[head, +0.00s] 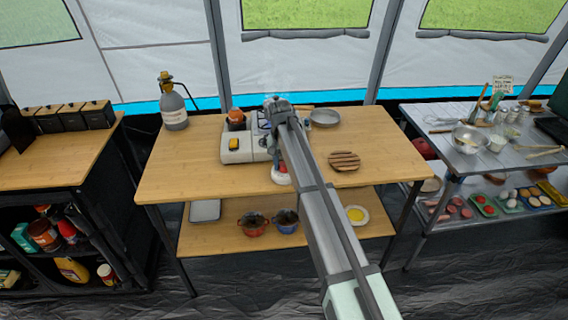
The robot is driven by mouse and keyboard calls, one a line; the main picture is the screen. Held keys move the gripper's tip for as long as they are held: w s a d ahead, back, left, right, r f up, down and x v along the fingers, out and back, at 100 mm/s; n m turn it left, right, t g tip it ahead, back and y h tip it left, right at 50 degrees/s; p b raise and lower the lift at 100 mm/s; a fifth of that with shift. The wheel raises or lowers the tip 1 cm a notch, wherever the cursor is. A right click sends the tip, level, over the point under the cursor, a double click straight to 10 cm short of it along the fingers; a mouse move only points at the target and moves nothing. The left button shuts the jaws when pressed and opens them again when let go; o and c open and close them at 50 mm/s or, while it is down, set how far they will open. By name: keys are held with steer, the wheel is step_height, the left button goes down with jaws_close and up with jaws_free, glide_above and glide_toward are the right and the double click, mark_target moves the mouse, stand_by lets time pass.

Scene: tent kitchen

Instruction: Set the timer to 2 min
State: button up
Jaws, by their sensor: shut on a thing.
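A small round white and red thing (281,174), which looks like the timer, stands at the front edge of the middle wooden table. My arm reaches in from the lower right, and my gripper (278,158) points down right above this thing. The gripper is shut on its upper part. The fingers are small and partly hidden by my arm, and any dial marks are too small to read.
A white camp stove (238,156) with an orange pot (236,119) stands just left of my gripper. A striped wooden board (344,161) lies to the right, a grey pan (325,117) behind. A grey bottle (173,108) stands at the back left. The table's left front is clear.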

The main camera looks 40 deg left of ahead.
mark_target(282, 164)
steer(key=shift+m, duration=0.4)
steer(key=o, duration=1.1)
steer(key=shift+c, duration=0.2)
steer(key=shift+r, duration=0.1)
step_height(282, 164, up, 14)
steer(key=shift+s+a, duration=0.15)
steer(key=shift+a, duration=0.2)
steer(key=shift+f, duration=0.2)
